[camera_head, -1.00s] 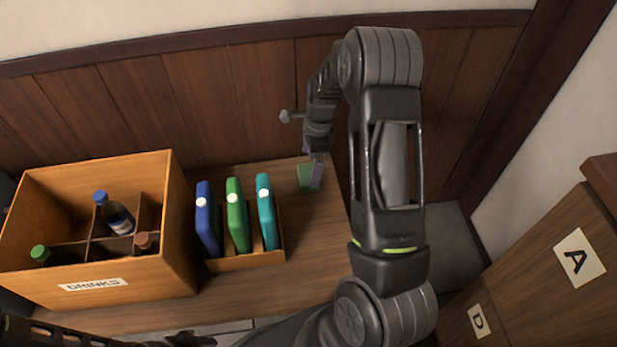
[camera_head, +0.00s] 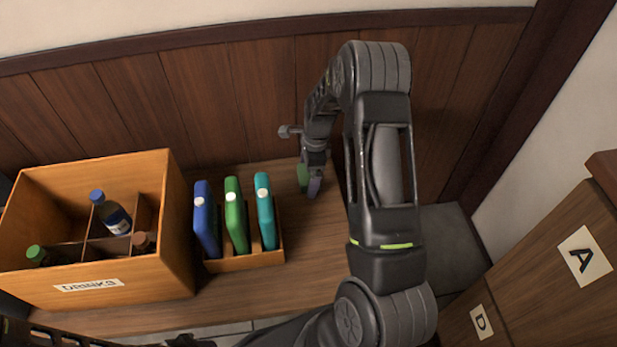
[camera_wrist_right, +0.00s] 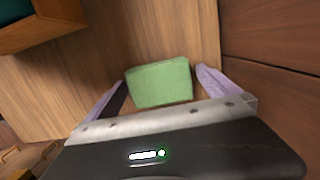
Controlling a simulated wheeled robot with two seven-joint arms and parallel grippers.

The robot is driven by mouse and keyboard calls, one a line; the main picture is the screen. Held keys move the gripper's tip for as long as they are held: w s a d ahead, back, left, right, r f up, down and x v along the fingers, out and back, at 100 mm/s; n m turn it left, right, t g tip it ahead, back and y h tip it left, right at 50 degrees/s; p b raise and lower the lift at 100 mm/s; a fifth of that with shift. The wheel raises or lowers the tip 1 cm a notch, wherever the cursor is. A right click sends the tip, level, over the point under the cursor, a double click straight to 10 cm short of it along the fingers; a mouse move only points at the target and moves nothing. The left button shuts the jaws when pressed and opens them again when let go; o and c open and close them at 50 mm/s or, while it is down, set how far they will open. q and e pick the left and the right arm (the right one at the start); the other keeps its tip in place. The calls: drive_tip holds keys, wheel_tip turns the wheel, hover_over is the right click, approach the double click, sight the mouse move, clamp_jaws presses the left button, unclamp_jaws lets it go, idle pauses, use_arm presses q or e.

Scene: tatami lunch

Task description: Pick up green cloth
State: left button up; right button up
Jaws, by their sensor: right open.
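The green cloth (camera_wrist_right: 160,82) is a small, light green folded block on the wooden surface. In the right wrist view it lies between the two purple-grey fingers of my right gripper (camera_wrist_right: 161,78), which is open. Small gaps show between the cloth and the fingers. In the head view the cloth (camera_head: 303,177) is a small green patch, partly hidden by my right gripper (camera_head: 312,184), which points down over it near the wooden wall. At the bottom left of the head view only dark parts of my left arm show, and its jaws cannot be made out.
A wooden crate labelled DRINKS (camera_head: 150,275) holds several bottles at the left. Beside it, a small wooden rack (camera_head: 245,262) holds blue, green and teal upright items. The panelled wall (camera_head: 220,100) is close behind. Cabinets marked A (camera_head: 583,262) and D (camera_head: 481,322) stand right.

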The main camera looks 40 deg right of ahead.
idle(0.4)
drive_tip(key=c, duration=1.5)
wheel_tip(320, 180, up, 10)
drive_tip(key=shift+r+p, duration=0.1)
drive_tip(key=shift+p, duration=0.95)
drive_tip(key=shift+c, duration=0.2)
